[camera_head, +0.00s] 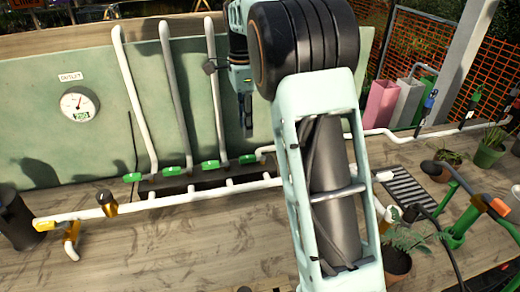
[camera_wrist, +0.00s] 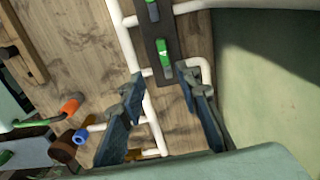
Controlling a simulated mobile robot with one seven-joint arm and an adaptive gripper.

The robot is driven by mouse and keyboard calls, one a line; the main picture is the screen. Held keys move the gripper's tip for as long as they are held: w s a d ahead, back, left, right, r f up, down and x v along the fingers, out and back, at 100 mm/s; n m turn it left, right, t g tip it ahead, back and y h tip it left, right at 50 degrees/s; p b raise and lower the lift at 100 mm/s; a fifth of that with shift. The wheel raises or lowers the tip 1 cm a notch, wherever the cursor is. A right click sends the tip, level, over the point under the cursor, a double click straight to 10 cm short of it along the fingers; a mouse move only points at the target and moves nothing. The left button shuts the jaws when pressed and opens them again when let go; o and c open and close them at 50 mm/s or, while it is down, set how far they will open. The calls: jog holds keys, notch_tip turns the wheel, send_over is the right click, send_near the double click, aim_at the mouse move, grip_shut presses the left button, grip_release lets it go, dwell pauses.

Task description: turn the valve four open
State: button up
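Several green valve handles sit in a row on a dark strip at the foot of the green panel. No numbers are readable on them. The rightmost in the head view, the fourth from the left (camera_head: 248,158), lies roughly along the strip like the others. In the wrist view a green handle near the strip's end (camera_wrist: 163,48) seems to be the same one. My gripper (camera_head: 245,112) hangs above this handle, apart from it. In the wrist view my gripper (camera_wrist: 160,110) has its two fingers wide apart with nothing between them.
White pipes (camera_head: 178,95) rise from the strip up the panel. A long white pipe (camera_head: 150,205) runs in front. A round gauge (camera_head: 79,104) hangs on the panel at left. My arm covers the middle right of the head view. Potted plants (camera_head: 395,262) stand at right.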

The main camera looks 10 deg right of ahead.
aim_at(247, 157)
jog(key=f, duration=1.1)
jog(key=shift+w+f, duration=0.2)
jog(key=shift+w, duration=0.05)
jog(key=shift+c, duration=0.2)
grip_shut()
